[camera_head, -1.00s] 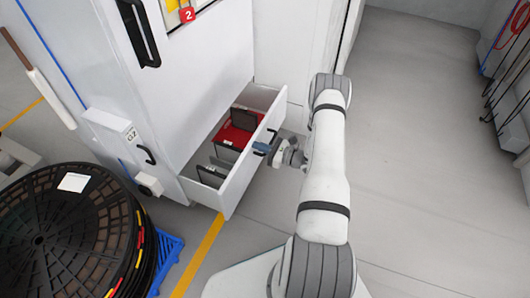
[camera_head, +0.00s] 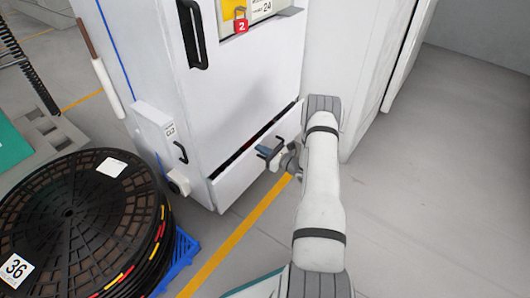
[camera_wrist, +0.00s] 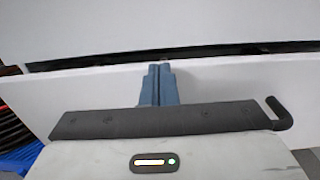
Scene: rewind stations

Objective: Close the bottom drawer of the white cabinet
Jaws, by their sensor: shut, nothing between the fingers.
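The white cabinet (camera_head: 245,85) stands left of my arm in the head view. Its bottom drawer (camera_head: 243,175) is nearly shut, with a narrow dark gap along its top edge. The drawer front's top edge (camera_wrist: 225,66) also crosses the wrist view, with the dark gap just above it. My gripper (camera_head: 268,152) is at the drawer front, near its dark handle (camera_head: 275,156). In the wrist view its blue fingers (camera_wrist: 157,84) are together with nothing between them, against or very close to the drawer front. Contact cannot be told for sure.
A stack of large black reels (camera_head: 80,225) stands on a blue pallet (camera_head: 180,262) left of the cabinet. A small white box with a handle (camera_head: 160,138) is on the cabinet's side. Grey floor (camera_head: 440,200) to the right is clear.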

